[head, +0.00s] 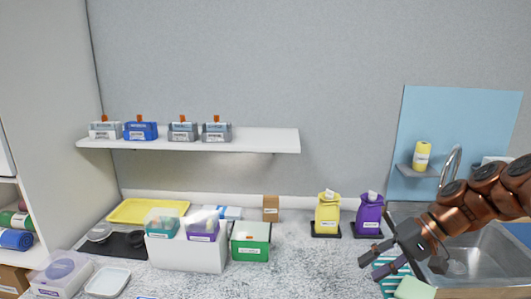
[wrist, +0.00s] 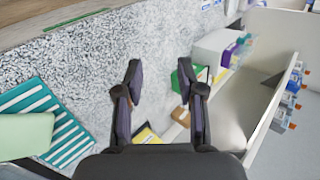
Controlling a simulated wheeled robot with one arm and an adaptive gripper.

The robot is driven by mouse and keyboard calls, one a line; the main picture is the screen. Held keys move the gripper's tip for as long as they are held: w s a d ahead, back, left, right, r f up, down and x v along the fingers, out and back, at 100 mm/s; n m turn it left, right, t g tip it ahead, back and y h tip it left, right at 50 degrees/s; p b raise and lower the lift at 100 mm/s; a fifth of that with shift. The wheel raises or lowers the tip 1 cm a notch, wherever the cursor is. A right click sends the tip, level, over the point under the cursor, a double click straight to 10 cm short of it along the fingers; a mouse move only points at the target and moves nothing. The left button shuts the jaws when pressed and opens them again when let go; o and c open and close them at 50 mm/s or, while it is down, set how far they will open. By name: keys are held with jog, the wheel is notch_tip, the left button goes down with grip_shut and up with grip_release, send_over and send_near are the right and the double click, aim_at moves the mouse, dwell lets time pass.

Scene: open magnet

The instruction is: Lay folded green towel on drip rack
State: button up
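A pale green, smooth, block-like piece (head: 415,289), which may be the folded green towel, lies at the counter's front near the sink. It also shows at the left of the wrist view (wrist: 22,136). It overlaps a flat teal-and-white striped piece (wrist: 48,118), also visible below my gripper in the head view (head: 387,268). I cannot tell whether the striped piece is the drip rack or a cloth. My gripper (head: 370,254) is above the counter, just left of the sink. In the wrist view its fingers (wrist: 161,88) are apart with nothing between them.
The metal sink (head: 480,257) and tap (head: 452,165) are at the right. A green box (head: 251,248) and white bin (head: 187,255) stand left. The speckled counter (head: 310,268) is clear in the middle.

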jog(key=s+a+f+n+g+h, duration=0.1)
jog(key=s+a+f+h, duration=0.1)
jog(key=s+a, duration=0.4)
jog(key=s+a+f+n+g+h, duration=0.1)
jog(key=s+a+h, duration=0.2)
jog(key=s, duration=0.5)
jog(key=s+d+f+h, duration=0.1)
jog(key=s+f+h, duration=0.1)
jog(key=s, duration=0.4)
jog(key=s+d+f+h, duration=0.2)
jog(key=s+f, duration=0.1)
jog(key=s, duration=0.3)
jog(key=shift+s+d+f+g, duration=0.2)
jog(key=shift+s+f+g, duration=0.05)
jog(key=shift+f+g, duration=0.05)
